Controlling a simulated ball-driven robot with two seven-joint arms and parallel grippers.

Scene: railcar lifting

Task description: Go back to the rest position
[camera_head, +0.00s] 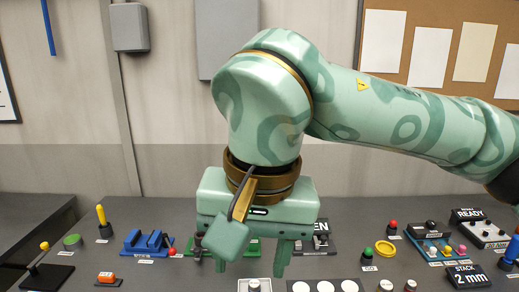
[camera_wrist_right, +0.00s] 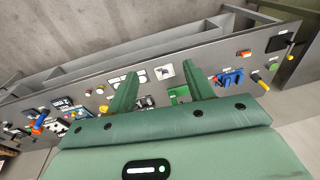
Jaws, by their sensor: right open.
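My right gripper (camera_head: 252,264) hangs in the middle of the head view, pointing down over the grey control desk (camera_head: 185,278). Its two green fingers are apart, and nothing shows between them. In the right wrist view the same gripper (camera_wrist_right: 161,82) is open and empty, with the desk beyond its fingertips. The gripper body partly hides a green panel (camera_head: 251,250) and a sign ending in "EN" (camera_head: 321,228). My left gripper is not in view.
A blue block unit (camera_head: 148,242), a yellow-handled lever (camera_head: 101,216) and an orange switch (camera_head: 106,278) stand on the left.

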